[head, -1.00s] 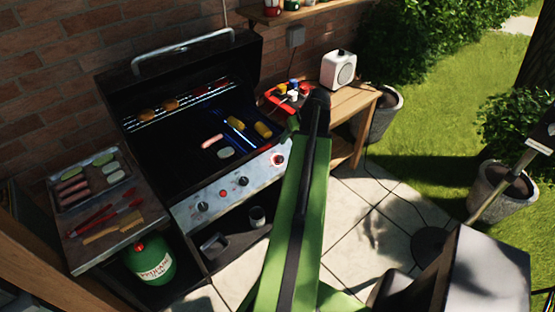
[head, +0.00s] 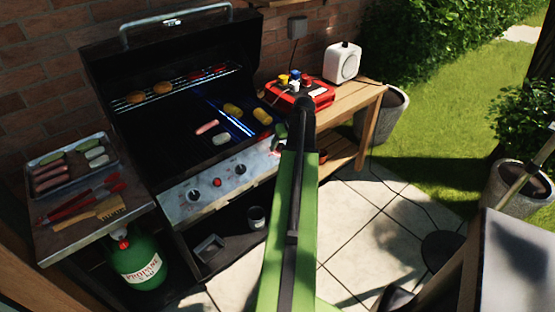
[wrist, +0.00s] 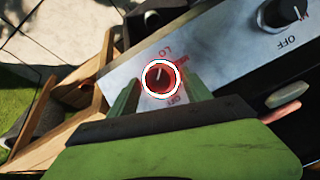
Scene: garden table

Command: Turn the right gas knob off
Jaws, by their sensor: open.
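The right gas knob (wrist: 161,79) shows in the wrist view as a dark red knob inside a bright white ring on the steel front panel (wrist: 125,75). Its pale mark points up in the picture, toward the LO lettering; other red lettering lies beside and below it. My gripper (wrist: 160,97) is open, with its green fingers on either side of the knob's lower part in that view. I cannot tell whether they touch it. Another black knob (wrist: 282,12) with an OFF label is at upper right. In the head view my green arm mostly hides the right knob.
The open grill (head: 165,140) holds sausages and other food. Other panel knobs (head: 194,195) sit to the left. A green propane bottle (head: 137,262) is below left.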

